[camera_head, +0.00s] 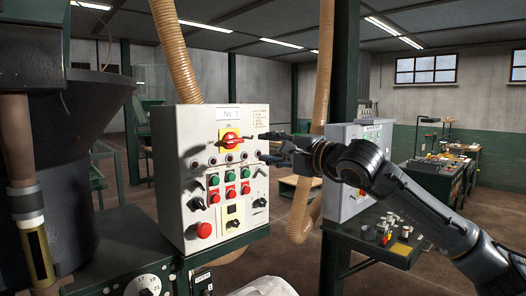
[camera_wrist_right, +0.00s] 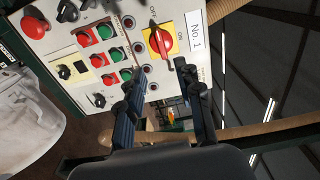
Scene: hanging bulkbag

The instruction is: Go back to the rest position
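My right gripper (camera_head: 268,147) reaches in from the right beside the right edge of a grey control box (camera_head: 225,112) marked "No 1". In the right wrist view the gripper (camera_wrist_right: 159,74) has its two dark fingers apart, with nothing between them. The box face is in front of the fingers, and its red rotary switch on a yellow plate (camera_head: 231,139) appears just beyond the fingertips (camera_wrist_right: 159,42). I see no contact with the switch. My left gripper is not in view.
The box also carries green and red buttons and a red mushroom button (camera_head: 204,230). A green post (camera_head: 340,100) and ribbed hoses (camera_head: 178,50) stand nearby. A white bag (camera_head: 265,287) shows at the bottom. A small table (camera_head: 400,250) with items stands at the right.

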